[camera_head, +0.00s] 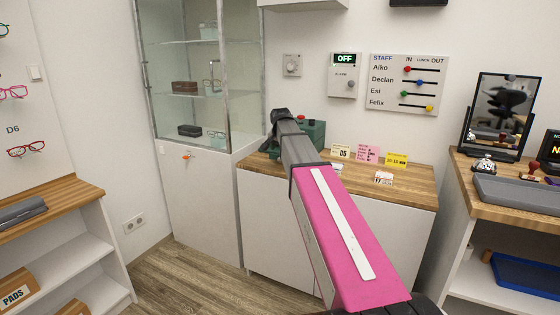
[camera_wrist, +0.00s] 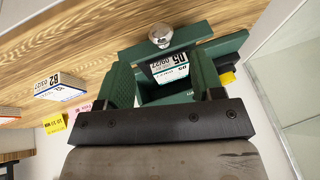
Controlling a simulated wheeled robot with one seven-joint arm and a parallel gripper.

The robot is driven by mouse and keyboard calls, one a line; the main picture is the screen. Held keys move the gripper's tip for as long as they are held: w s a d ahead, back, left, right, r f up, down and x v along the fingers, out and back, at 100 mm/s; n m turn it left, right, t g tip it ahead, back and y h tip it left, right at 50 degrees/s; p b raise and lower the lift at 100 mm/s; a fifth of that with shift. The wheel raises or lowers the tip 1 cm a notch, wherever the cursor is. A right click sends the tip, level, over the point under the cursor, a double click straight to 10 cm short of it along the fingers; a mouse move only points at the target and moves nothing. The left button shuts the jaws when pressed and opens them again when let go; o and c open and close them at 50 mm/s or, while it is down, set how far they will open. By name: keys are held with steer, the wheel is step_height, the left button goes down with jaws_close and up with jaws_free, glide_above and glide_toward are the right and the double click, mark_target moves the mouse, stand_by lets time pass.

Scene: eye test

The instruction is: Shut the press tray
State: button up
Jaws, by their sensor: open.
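The green press (camera_head: 315,132) stands on the wooden counter, partly hidden behind my arm in the head view. In the wrist view the press tray shows a green front panel (camera_wrist: 190,35) with a round metal knob (camera_wrist: 160,34). The tray appears pulled out, with a white card (camera_wrist: 170,68) marked D5 inside. My gripper (camera_wrist: 161,62) is open, its two fingers on either side of the card in this view. Contact with the tray cannot be told. In the head view my gripper (camera_head: 281,118) is at the press's left side, its fingers mostly hidden.
Small cards, among them a yellow one (camera_head: 396,159) and a pink one (camera_head: 368,154), stand on the counter (camera_head: 410,183) right of the press. A glass cabinet (camera_head: 200,65) rises at the left. A side counter with a mirror (camera_head: 500,110) and grey tray (camera_head: 515,193) is at the right.

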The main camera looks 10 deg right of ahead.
steer(key=x, duration=0.7)
steer(key=shift+f, duration=0.15)
